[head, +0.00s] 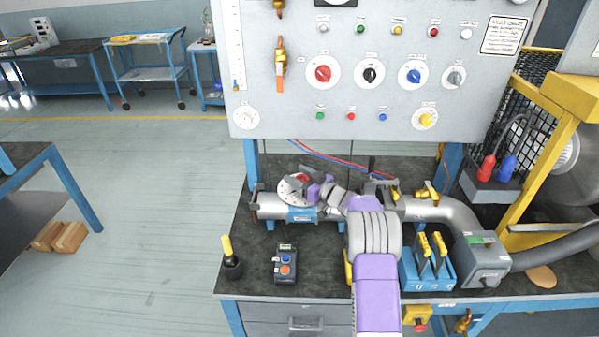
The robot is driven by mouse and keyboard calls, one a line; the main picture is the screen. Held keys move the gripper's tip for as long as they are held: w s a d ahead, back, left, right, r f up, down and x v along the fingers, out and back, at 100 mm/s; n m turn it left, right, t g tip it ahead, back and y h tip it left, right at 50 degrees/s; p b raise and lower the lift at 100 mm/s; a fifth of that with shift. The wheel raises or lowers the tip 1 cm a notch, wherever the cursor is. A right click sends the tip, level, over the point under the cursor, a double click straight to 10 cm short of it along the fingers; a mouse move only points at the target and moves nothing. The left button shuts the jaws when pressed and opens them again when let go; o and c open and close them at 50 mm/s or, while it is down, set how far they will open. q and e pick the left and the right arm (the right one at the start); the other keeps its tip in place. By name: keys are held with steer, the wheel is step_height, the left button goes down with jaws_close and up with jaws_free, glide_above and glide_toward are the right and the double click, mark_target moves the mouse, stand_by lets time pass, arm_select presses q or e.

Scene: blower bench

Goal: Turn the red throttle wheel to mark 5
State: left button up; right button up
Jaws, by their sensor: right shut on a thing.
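The red throttle wheel (302,178) sits on a pale round dial plate (286,190) on top of the silver pipe (270,206) on the bench. My right arm comes in from the front, and its gripper (309,185) is shut on the wheel. The fingers cover much of the wheel, and the marks on the dial are too small to read. My left gripper is not in view.
A grey panel (300,105) with coloured knobs stands behind the pipe. On the bench (254,270) are a black holder with a yellow handle (230,258), a small control box (285,263) and a blue box with yellow levers (427,271). A yellow frame (545,140) stands at right.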

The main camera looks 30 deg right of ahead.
steer(key=shift+n+g+y+p, duration=0.35)
steer(key=shift+n+y, duration=0.15)
steer(key=shift+y, duration=0.3)
steer(key=shift+a+f, duration=0.1)
steer(key=shift+f, duration=0.05)
steer(key=o, duration=1)
steer(key=shift+c, duration=0.2)
steer(key=p+v, duration=0.1)
steer(key=v, duration=0.6)
steer(key=shift+s, duration=0.25)
